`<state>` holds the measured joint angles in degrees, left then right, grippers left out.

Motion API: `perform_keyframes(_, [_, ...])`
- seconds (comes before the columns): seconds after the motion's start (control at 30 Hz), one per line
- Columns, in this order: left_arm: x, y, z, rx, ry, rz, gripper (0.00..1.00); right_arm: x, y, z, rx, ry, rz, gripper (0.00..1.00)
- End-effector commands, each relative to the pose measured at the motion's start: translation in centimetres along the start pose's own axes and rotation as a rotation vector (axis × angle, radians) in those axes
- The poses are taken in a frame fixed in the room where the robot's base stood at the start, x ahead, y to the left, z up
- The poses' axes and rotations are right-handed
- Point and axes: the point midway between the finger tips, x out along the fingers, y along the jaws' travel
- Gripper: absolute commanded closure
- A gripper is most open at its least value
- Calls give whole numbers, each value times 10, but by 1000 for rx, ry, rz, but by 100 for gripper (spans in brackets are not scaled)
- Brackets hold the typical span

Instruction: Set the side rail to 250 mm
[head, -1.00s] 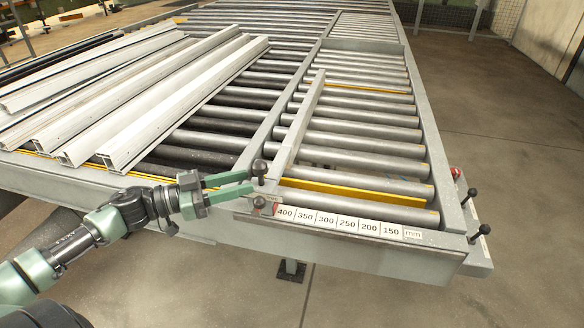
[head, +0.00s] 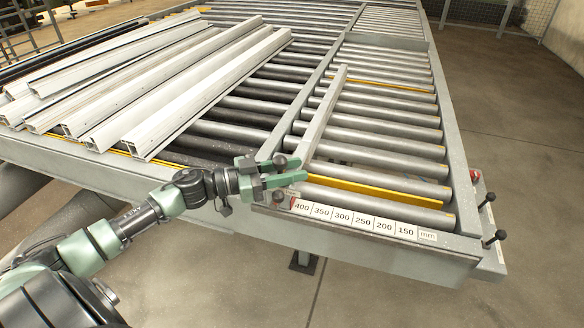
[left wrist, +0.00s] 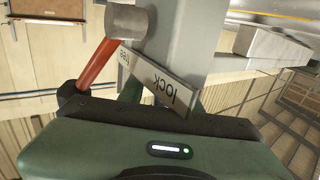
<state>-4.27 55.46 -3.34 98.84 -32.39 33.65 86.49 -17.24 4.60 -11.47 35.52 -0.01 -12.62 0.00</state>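The side rail (head: 325,112) is a long pale bar lying over the rollers. Its near end stands by the 400 end of the white scale (head: 352,219), left of the 250 label (head: 363,222). My left gripper (head: 296,170) is at this near end, its green fingers apart, close to dark knobs (head: 279,160). The left wrist view shows an orange lever (left wrist: 97,63) with a black knob, on a grey cylinder (left wrist: 126,20). A plate (left wrist: 160,80) reads "lock" and "free" upside down; the lever is beside its "free" end. I see nothing held. My right gripper is out of view.
Several pale profiles (head: 190,85) lie on the rollers at left. Two black-knobbed levers (head: 489,198) stand at the table's right corner. A yellow strip (head: 375,191) crosses the near rollers. The floor on the right is clear.

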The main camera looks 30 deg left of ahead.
Motion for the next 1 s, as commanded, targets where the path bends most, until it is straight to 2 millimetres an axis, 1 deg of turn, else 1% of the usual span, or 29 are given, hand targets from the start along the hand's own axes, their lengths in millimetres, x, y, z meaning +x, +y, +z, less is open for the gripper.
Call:
perform_keyframes(0.2, [0,0,0,0,0,0,66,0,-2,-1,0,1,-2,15])
perform_keyframes(0.23, [0,0,0,0,0,0,69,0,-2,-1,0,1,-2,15])
perform_keyframes(0.33, [0,0,0,0,0,0,97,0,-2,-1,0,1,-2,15])
perform_keyframes(0.37, [0,0,0,0,0,0,100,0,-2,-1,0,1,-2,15])
perform_keyframes(1.0, [0,0,0,0,0,-1,100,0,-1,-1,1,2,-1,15])
